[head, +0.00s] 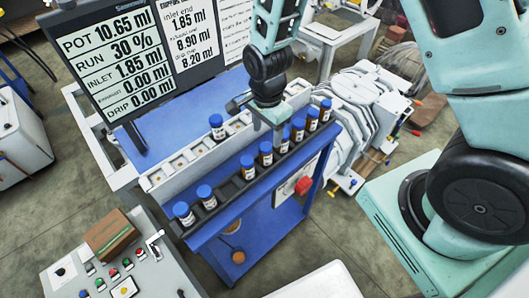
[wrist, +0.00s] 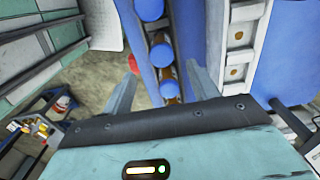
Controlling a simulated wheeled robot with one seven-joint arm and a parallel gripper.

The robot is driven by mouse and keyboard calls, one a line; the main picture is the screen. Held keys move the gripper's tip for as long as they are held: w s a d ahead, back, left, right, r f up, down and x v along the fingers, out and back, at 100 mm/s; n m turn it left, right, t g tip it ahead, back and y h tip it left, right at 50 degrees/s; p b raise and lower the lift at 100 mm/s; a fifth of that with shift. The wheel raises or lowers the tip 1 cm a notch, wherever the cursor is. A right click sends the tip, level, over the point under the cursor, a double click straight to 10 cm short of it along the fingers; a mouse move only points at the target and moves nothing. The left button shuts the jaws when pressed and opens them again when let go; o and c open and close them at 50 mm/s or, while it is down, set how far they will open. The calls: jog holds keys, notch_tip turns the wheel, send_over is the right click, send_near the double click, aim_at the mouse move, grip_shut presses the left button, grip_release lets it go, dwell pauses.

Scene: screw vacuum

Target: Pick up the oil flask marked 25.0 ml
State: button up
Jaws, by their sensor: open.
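Several brown oil flasks with blue caps and white labels stand upright in a row along the blue bench's front rack, among them one at the near left end (head: 183,213) and one further along (head: 248,167). The labels are too small to read, so I cannot tell which is marked 25.0 ml. Another flask (head: 217,127) stands apart on the rear ledge. My gripper (head: 279,138) points down over the row and partly hides a flask. In the wrist view my gripper (wrist: 163,66) is open and empty, its fingers either side of the row, with blue caps (wrist: 150,8) between and beyond them.
A screen (head: 125,60) behind the bench reads POT 10.65 ml, RUN 30%, INLET 1.85 ml. A red knob (head: 304,185) sits on the bench's front. A ribbed grey machine (head: 370,105) stands right. A control box (head: 115,265) with a brown block is at lower left.

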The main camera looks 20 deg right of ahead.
aim_at(266, 146)
jog(key=shift+w+a+f+p, duration=0.1)
jog(key=shift+f+p, duration=0.55)
jog(key=shift+f, duration=1.6)
jog(key=shift+a+f+p, duration=0.1)
jog(key=shift+f+p, duration=0.55)
jog(key=shift+f, duration=1.6)
jog(key=c, duration=1.1)
